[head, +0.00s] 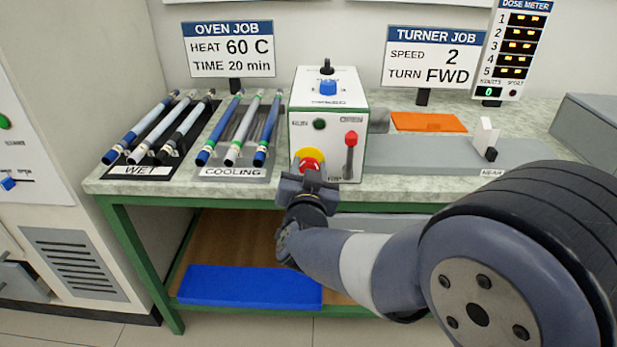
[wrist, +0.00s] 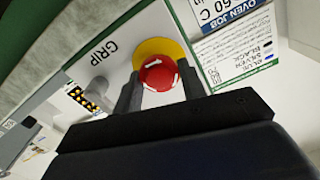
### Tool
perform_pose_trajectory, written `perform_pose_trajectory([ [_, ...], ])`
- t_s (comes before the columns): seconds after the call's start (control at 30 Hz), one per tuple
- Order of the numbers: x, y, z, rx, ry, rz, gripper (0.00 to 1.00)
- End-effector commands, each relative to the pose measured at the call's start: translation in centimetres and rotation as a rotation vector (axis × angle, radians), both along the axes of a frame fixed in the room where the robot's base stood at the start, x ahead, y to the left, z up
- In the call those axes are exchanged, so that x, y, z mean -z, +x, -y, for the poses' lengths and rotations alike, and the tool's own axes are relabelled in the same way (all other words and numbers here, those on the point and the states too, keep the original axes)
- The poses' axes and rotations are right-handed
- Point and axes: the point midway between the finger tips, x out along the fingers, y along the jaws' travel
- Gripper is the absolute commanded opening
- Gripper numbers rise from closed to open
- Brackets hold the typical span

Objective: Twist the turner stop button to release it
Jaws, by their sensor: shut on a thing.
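The turner stop button is a red mushroom knob with white arrows on a yellow disc, low on the front left of the white turner box (head: 300,148). In the head view the red knob (head: 308,168) shows just above my gripper (head: 308,183), which partly hides it. In the wrist view the red button (wrist: 160,74) sits between the two dark fingers of my gripper (wrist: 160,92). The fingers are shut on the button, one on each side. The yellow disc (wrist: 158,50) shows behind it.
A red-tipped lever (head: 351,140) and a dark green button (head: 320,124) are close by on the box front. Rods lie on the WET rack (head: 140,171) and the COOLING rack (head: 235,172) to the left. An orange pad (head: 428,121) lies behind the grey rail at right.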

Motion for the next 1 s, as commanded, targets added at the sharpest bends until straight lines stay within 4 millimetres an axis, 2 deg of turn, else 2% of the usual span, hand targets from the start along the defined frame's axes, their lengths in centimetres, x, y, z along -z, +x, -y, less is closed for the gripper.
perform_pose_trajectory([
  [0.4,-0.15,0.15,0.05,0.000,0.191,0.012,0.16],
  [0.93,-0.30,0.16,0.04,0.001,0.214,0.013,0.16],
  [0.97,-0.30,0.16,0.04,0.001,0.214,0.013,0.41],
  [1.0,-0.28,0.15,0.05,0.001,0.213,0.013,0.44],
])
